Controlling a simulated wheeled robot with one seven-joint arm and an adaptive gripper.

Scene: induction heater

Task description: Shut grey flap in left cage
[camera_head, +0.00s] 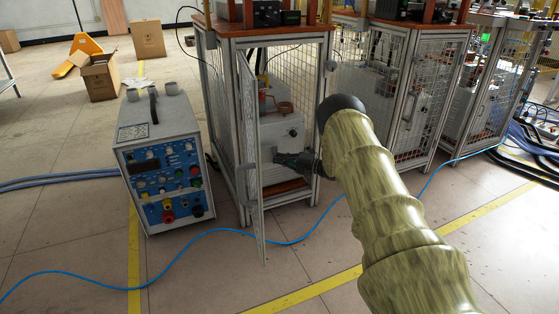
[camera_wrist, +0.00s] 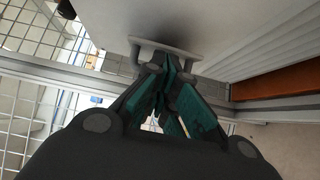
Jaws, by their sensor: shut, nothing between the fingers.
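The left cage (camera_head: 327,110) has its mesh door (camera_head: 252,160) swung open towards me. Inside stands a light grey box (camera_head: 285,130) on a wooden base. In the wrist view, a light grey panel (camera_wrist: 225,25), which looks like the flap, carries a pale bracket handle (camera_wrist: 180,50). My gripper (camera_head: 279,158) is in the cage opening, right of the open door and in front of the box. In the wrist view its shut, empty fingertips (camera_wrist: 168,68) are at the handle; I cannot tell whether they touch it. How far the flap stands open is unclear.
A blue-fronted power unit (camera_head: 163,160) stands left of the cage. The mesh door's free edge projects close to my gripper. Another cage (camera_head: 410,90) stands to the right. A blue cable (camera_head: 210,231) crosses the floor, which is otherwise clear in front.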

